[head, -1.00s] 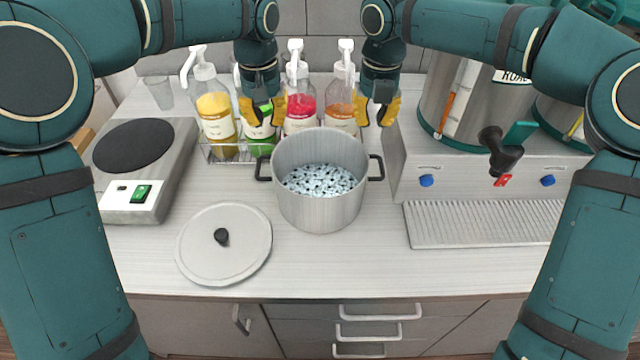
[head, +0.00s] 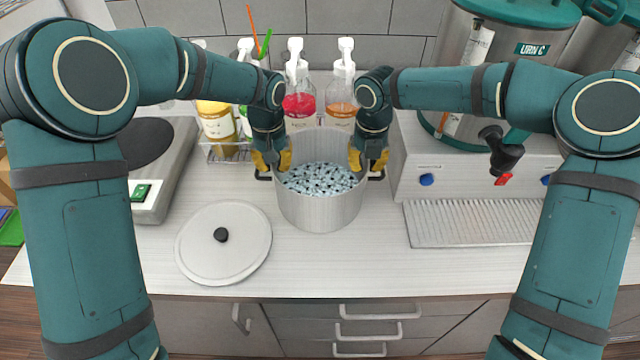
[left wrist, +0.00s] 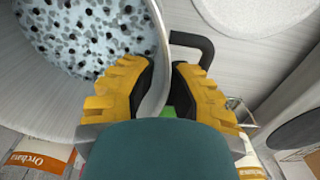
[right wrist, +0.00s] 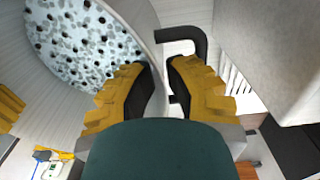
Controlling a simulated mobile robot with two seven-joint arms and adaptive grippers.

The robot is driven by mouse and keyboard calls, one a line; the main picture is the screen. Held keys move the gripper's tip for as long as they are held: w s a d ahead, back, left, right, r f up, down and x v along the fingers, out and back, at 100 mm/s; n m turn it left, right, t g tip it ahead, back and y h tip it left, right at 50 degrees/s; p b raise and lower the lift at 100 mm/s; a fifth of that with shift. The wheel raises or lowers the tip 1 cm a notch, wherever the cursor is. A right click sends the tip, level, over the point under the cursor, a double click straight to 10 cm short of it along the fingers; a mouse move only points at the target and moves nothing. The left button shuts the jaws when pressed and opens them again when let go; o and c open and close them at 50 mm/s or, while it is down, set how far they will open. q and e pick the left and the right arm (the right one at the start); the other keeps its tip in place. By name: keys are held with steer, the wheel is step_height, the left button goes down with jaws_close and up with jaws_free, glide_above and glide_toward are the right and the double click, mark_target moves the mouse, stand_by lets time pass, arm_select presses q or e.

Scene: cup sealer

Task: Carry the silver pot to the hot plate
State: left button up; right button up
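The silver pot (head: 320,210) stands on the counter, filled with pale blue, dark-speckled contents. Its black side handles show in the left wrist view (left wrist: 195,42) and right wrist view (right wrist: 185,38). My left gripper (head: 272,162) is open, pointing down, with one finger inside the pot's left rim and one outside. My right gripper (head: 367,162) straddles the right rim the same way, also open. In both wrist views the wall runs between the fingers with some gap visible. The hot plate (head: 178,160), with a black disc and green switch, is at left, partly hidden by my left arm.
A round lid (head: 205,255) with a black knob lies front left of the pot. Pump bottles (head: 300,108) stand behind the pot. An urn dispenser (head: 440,165) and drip tray (head: 470,222) are at right. Bare counter lies between pot and hot plate.

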arm_select(q)
steer(key=shift+f, duration=0.1)
arm_select(e)
steer(key=shift+f, duration=0.1)
arm_select(q)
jaws_close()
arm_select(e)
jaws_close()
arm_select(q)
steer(key=shift+r, duration=0.3)
arm_select(e)
steer(key=shift+r, duration=0.3)
